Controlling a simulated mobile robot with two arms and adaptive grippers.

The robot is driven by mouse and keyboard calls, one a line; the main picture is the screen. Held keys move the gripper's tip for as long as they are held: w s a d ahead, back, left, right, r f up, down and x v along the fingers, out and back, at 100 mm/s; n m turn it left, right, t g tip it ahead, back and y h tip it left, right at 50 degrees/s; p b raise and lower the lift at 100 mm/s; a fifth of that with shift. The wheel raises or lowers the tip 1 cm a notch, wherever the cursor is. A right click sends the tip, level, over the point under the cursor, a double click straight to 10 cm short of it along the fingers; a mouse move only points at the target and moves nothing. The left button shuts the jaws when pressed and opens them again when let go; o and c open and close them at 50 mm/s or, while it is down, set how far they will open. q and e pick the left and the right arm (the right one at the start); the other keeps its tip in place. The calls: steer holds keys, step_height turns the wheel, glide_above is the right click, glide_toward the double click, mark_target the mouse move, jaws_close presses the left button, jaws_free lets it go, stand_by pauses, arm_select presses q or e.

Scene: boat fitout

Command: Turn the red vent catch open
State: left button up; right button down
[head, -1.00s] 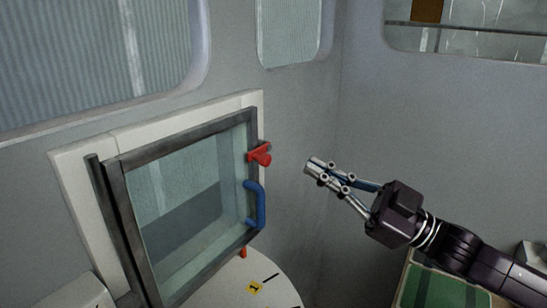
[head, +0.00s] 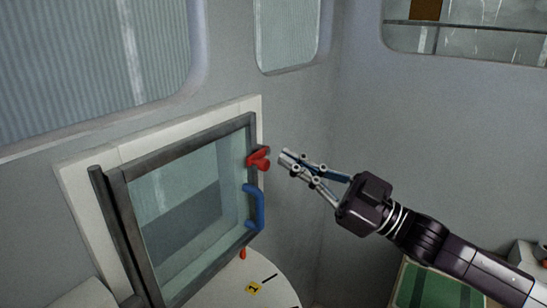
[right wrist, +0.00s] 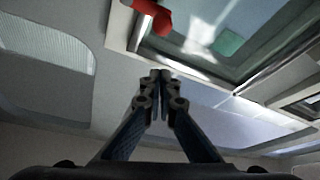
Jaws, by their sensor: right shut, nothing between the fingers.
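The red vent catch (head: 259,159) sits on the right side of the dark-framed glass vent (head: 190,200), near its upper corner. It also shows at the top of the right wrist view (right wrist: 154,16). My right gripper (head: 284,158) is shut and empty. Its fingertips are a short way to the right of the catch, with a gap between them in the picture. In the right wrist view the closed fingertips (right wrist: 160,76) are below the catch and apart from it. My left gripper is out of view.
A blue handle (head: 256,207) is on the vent frame below the catch. A second red piece (head: 243,253) shows at the frame's bottom. A round white surface with a yellow label (head: 254,288) is below. A green panel (head: 440,288) lies at lower right.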

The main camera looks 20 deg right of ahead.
steer(key=p+x, duration=0.3)
steer(key=x, duration=0.2)
steer(key=shift+w+d+f+p, duration=0.1)
steer(key=shift+w+d+f, duration=0.1)
steer(key=shift+f, duration=0.45)
steer(key=shift+w+d+f+p, duration=0.15)
steer(key=shift+f, duration=0.5)
steer(key=shift+w+d+f+p, duration=0.1)
steer(key=shift+w+d+f, duration=0.1)
steer(key=shift+f, duration=0.45)
